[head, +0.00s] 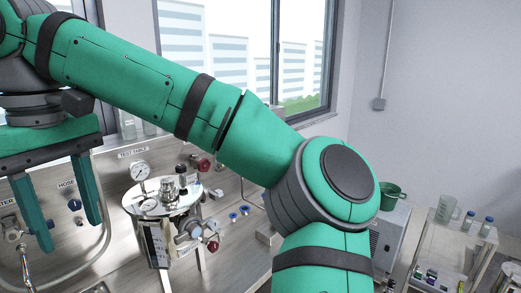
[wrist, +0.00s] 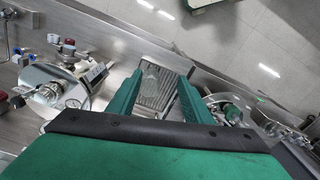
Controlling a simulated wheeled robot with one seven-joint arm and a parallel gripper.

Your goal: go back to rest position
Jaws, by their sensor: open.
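My gripper (head: 68,228) hangs at the left of the head view, with its two green fingers pointing down and spread apart. It is open and nothing shows between the fingers. In the wrist view its fingers (wrist: 156,98) also stand apart, above a ribbed metal drain area. My green arm crosses the head view from upper left to lower right.
A steel pressure vessel (head: 165,215) with a gauge stands on the metal bench right of my gripper; it also shows in the wrist view (wrist: 55,88). A green mug (head: 391,195) sits on a grey box. A rack with bottles (head: 450,240) stands at far right.

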